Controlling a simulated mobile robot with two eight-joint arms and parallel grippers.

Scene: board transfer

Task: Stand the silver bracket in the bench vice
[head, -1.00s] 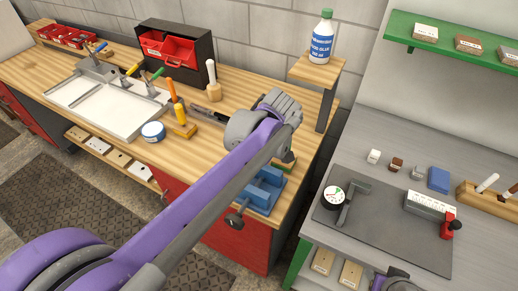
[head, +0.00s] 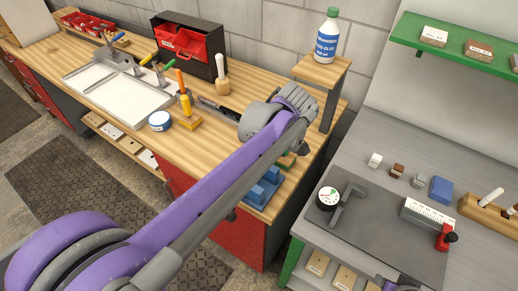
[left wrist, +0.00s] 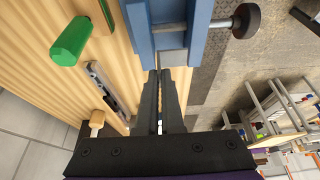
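The blue bench vice (head: 263,188) sits at the near right end of the wooden bench, partly behind my left arm. In the left wrist view the vice (left wrist: 143,40) is just beyond my left gripper (left wrist: 158,73). Its black fingers are nearly together, with a thin gap and no clear object between them. In the head view the left wrist hides the fingers. A grey angled metal piece (head: 347,204) lies on the dark mat of the right bench; I cannot tell if it is the silver bracket. My right gripper's fingers are out of view.
A white tray (head: 88,82), a blue-and-white tin (head: 159,121) and upright tools stand on the wooden bench. A glue bottle (head: 328,36) stands on a raised shelf. A round dial (head: 328,198) and small blocks occupy the right bench. A green-handled tool (left wrist: 70,40) lies near the vice.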

